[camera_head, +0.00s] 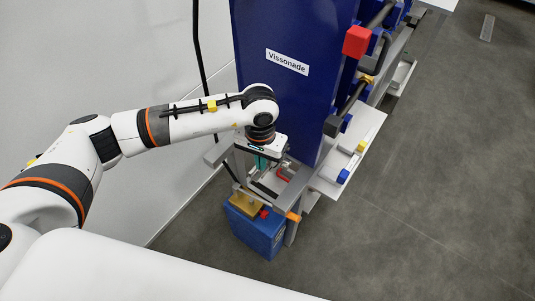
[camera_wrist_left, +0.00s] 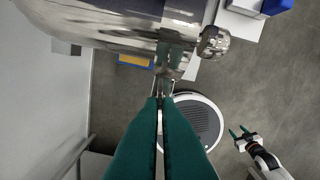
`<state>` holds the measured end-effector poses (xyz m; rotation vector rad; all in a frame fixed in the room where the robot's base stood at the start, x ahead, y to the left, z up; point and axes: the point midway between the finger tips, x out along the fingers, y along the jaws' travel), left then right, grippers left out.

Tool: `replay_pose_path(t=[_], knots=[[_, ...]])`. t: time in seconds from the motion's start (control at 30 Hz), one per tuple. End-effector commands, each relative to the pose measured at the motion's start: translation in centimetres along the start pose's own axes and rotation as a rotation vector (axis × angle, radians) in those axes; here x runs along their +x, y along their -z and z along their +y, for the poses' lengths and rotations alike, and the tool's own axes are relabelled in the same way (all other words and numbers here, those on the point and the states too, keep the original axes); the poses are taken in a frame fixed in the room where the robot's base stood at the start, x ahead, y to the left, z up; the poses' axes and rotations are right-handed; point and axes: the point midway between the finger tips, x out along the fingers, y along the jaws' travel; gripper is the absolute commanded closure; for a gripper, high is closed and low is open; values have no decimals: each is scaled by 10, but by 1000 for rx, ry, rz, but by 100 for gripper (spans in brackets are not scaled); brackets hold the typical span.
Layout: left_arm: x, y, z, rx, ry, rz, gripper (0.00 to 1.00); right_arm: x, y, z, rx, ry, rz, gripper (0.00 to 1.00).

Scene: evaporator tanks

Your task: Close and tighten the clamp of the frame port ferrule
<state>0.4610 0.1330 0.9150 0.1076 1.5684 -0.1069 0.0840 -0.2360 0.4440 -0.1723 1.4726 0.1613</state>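My left gripper (camera_head: 262,163) points down over the metal frame (camera_head: 291,194) in front of the blue cabinet. In the left wrist view its dark green fingers (camera_wrist_left: 160,98) lie side by side, almost touching. Their tips are just below a shiny metal fitting (camera_wrist_left: 172,60) under a large polished vessel (camera_wrist_left: 110,22). Thin metal parts show right at the tips; I cannot tell whether any is held. The clamp and the ferrule are not clearly distinguishable. My right gripper (camera_wrist_left: 238,131) shows at the right of the left wrist view, fingers apart and empty, away from the fitting.
A tall blue cabinet (camera_head: 285,95) stands behind the frame. A blue box (camera_head: 258,232) is below it, with an orange-tipped handle (camera_head: 293,217) alongside. A pale shelf (camera_head: 330,184) and a red block (camera_head: 357,41) are to the right. Grey floor (camera_head: 440,190) is open at the right.

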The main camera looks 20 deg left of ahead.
Motion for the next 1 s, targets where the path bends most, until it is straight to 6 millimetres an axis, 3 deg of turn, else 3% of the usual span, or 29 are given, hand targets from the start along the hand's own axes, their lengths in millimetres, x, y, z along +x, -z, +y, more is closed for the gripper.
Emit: replay_pose_path(t=[0.2, 0.63, 1.0], knots=[[4, 0, 1, 128, -3, 1, 100, 24, 2, 1, 0, 0, 0, 48], [2, 0, 1, 169, -2, 2, 100, 26, 2, 1, 0, -1, 0, 48], [3, 0, 1, 347, -3, 1, 100, 54, 5, 2, 0, -2, 0, 48]])
